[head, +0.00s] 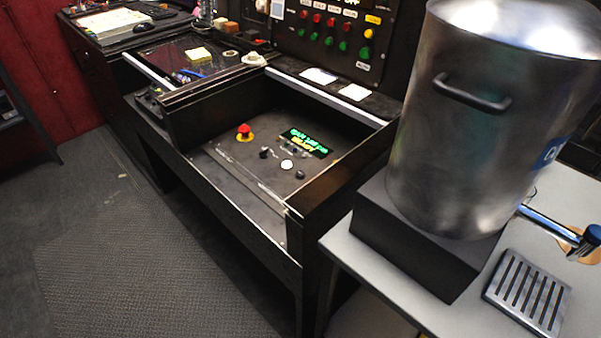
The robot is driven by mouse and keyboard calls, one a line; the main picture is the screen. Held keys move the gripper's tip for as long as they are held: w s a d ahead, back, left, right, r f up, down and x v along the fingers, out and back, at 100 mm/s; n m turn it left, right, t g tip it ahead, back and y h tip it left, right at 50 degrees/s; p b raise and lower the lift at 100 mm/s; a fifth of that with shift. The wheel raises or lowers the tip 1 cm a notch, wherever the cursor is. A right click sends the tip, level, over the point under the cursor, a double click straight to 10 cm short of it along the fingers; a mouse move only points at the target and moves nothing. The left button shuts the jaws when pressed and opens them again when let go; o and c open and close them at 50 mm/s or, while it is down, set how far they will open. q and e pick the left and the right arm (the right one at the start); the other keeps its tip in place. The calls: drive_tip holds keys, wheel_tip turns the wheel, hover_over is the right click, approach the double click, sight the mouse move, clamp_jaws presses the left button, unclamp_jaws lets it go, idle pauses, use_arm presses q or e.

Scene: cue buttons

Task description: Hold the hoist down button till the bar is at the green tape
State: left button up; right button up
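Neither of my grippers shows in the head view. A dark console (238,178) stands in the middle, with a sunken control panel. On the panel are a red mushroom button (245,131) on a yellow base, a white round button (287,166), small black knobs (265,152) and a display (305,142) with green and yellow text. An upright panel (300,45) behind carries rows of red and green buttons and a yellow one (368,33). I cannot tell which button is the hoist down button. I make out no hoist bar or green tape.
A large steel vessel (480,130) on a black block (410,235) stands at the right on a grey table (385,290), beside a slotted drip tray (528,290). The floor (130,260) at front left is clear.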

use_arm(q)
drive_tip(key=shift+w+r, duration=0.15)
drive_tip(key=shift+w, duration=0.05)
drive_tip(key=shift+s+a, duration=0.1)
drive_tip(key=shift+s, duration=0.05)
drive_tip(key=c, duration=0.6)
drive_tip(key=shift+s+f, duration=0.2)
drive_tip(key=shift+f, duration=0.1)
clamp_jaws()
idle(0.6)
